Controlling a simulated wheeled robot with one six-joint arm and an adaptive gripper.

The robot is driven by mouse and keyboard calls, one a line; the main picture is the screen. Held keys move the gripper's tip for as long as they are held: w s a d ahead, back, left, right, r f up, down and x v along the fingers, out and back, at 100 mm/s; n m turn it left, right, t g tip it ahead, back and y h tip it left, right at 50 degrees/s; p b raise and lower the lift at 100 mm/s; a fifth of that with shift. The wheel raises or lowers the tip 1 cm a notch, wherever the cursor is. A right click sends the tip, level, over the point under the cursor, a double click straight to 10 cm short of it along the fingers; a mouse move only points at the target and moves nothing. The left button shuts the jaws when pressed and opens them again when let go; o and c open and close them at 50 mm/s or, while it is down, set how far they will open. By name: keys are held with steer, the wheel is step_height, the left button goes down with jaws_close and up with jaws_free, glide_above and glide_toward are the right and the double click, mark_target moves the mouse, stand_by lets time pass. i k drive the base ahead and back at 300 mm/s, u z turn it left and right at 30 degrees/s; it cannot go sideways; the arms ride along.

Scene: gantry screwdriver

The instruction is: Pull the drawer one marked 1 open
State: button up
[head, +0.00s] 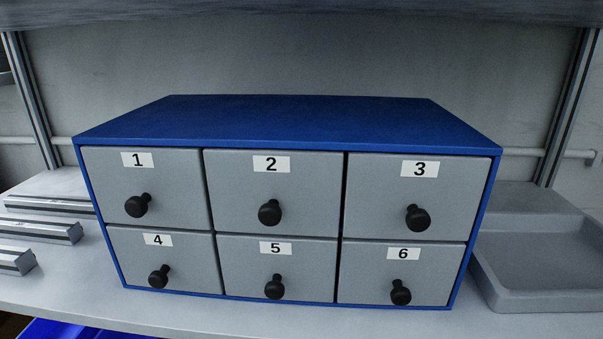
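A blue cabinet (290,120) with grey drawer fronts stands on a light grey shelf in the head view. The drawer marked 1 (175,185) is at the top left, with a white label and a round black knob (138,205). Its front is flush with the cabinet, so it looks shut. The drawers marked 2 (240,190), 3 (380,205), 4 (135,265), 5 (245,275) and 6 (360,285) also look shut, each with a black knob. My gripper is not in view.
A grey tray (545,299) sits right of the cabinet. Several metal bars (45,232) lie to the left. A blue bin (75,329) shows below the shelf's front edge at lower left. Upright metal posts (32,100) flank the shelf. Nothing blocks the drawer fronts.

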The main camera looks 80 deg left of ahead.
mark_target(157, 186)
steer(key=u, duration=3.75)
steer(key=k, duration=0.6)
steer(key=u, duration=0.9)
